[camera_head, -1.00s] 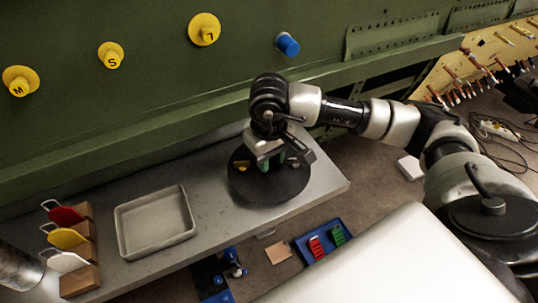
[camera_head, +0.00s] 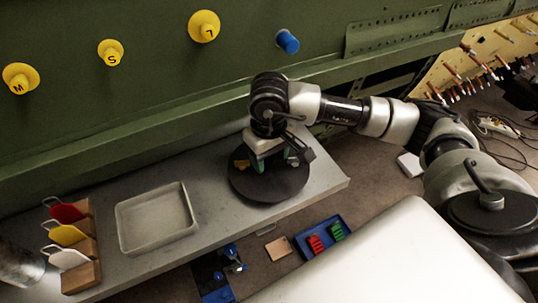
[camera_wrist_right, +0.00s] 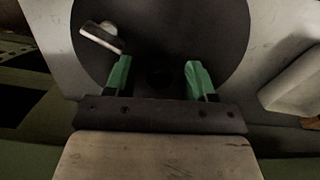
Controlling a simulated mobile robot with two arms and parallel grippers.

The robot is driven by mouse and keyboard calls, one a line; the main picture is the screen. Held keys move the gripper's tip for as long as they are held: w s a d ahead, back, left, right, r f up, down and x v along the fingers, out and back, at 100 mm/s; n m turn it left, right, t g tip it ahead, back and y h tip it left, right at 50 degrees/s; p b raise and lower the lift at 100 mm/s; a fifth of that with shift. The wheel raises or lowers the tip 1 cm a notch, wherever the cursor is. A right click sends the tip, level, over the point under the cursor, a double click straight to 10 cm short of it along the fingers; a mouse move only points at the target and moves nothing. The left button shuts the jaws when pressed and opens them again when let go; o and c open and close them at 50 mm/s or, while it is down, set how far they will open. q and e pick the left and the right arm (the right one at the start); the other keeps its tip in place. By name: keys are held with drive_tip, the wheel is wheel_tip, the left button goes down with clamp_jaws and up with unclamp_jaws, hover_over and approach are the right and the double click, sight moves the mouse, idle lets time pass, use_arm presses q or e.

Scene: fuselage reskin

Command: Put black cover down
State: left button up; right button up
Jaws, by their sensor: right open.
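The black cover (camera_head: 282,187) is a round dark disc lying on the grey bench near its right end. In the right wrist view the black cover (camera_wrist_right: 160,42) fills the upper middle, with a small light metal piece on or over it at upper left. My right gripper (camera_head: 268,160) is above the cover, pointing down. In the right wrist view its two green fingertips (camera_wrist_right: 158,78) are spread apart with nothing between them. I cannot tell whether the fingertips touch the cover. My left gripper is not in view; a grey cylinder at the left edge may be part of my left arm.
A grey tray (camera_head: 122,240) stands on the bench (camera_head: 215,222) left of the cover. A wooden rack (camera_head: 84,278) holds red, yellow and white pieces. The green panel (camera_head: 150,105) behind bears yellow knobs and a blue one. A blue bin (camera_head: 328,250) is below the bench's front edge.

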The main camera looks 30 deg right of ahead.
wheel_tip(320, 180, up, 12)
drive_tip(key=b, duration=0.1)
drive_tip(key=shift+f, duration=0.15)
idle(0.6)
